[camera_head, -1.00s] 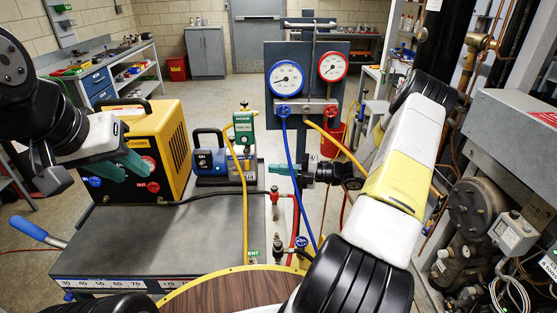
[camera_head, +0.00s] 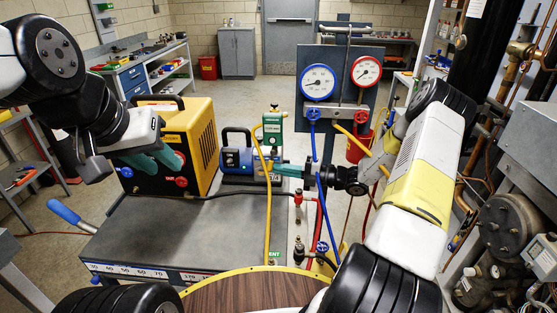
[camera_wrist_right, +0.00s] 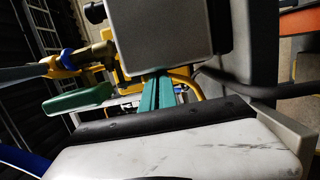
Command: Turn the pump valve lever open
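The blue vacuum pump (camera_head: 238,158) stands at the back of the cart, with a green vacuum sign (camera_head: 272,120) above its right side. A green lever (camera_wrist_right: 78,101) beside a brass fitting (camera_wrist_right: 92,58) shows in the right wrist view; it looks like the valve lever. I cannot make it out clearly in the head view. My right gripper (camera_head: 278,170) points left at the pump's right side, by the yellow hose. Its teal fingers (camera_wrist_right: 161,92) are together, with the lever to their left, apart from them. My left gripper (camera_head: 168,162) is open and empty before the yellow machine.
The yellow machine (camera_head: 190,135) stands left of the pump. The gauge panel, with a blue gauge (camera_head: 318,82) and a red gauge (camera_head: 366,70), stands behind my right arm. Hoses hang right of the cart. The grey cart top (camera_head: 150,230) is mostly clear.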

